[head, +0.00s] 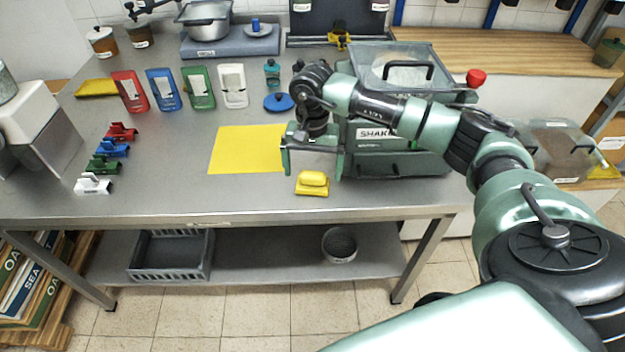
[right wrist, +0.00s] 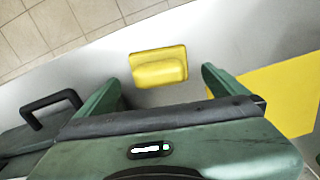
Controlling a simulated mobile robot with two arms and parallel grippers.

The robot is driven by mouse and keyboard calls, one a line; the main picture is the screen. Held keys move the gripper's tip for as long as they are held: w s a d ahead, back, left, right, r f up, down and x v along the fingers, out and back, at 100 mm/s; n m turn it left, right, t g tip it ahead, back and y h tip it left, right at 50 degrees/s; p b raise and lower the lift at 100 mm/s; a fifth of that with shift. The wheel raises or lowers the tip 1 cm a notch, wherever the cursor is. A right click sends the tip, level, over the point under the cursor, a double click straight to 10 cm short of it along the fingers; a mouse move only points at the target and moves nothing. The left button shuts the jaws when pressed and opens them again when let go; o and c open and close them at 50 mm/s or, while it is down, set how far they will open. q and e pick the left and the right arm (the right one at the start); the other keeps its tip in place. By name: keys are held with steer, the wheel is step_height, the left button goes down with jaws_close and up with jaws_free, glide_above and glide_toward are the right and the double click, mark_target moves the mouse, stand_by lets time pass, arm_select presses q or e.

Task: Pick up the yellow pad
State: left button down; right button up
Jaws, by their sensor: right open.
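The yellow pad (head: 312,183), a small block with a raised rounded grip on a flat base, lies near the front edge of the steel table. It also shows in the right wrist view (right wrist: 158,66), beyond and between my fingertips. My right gripper (head: 313,162) is open and empty, its fingers pointing down just behind the pad in the head view. In the right wrist view the fingers (right wrist: 160,88) stand wide apart, with no contact on the pad visible. My left gripper is not in view.
A flat yellow sheet (head: 240,152) lies left of the pad. The shaker machine (head: 400,160) stands close on the right, beside my right gripper. Coloured clips (head: 112,147) and upright coloured holders (head: 164,90) stand farther left. The table's front edge (head: 240,218) is near the pad.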

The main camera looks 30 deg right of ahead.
mark_target(313, 171)
steer(key=shift+f, duration=1.8)
steer(key=c, duration=1.4)
steer(key=shift+r, duration=0.1)
step_height(313, 171, up, 20)
steer(key=b, duration=0.2)
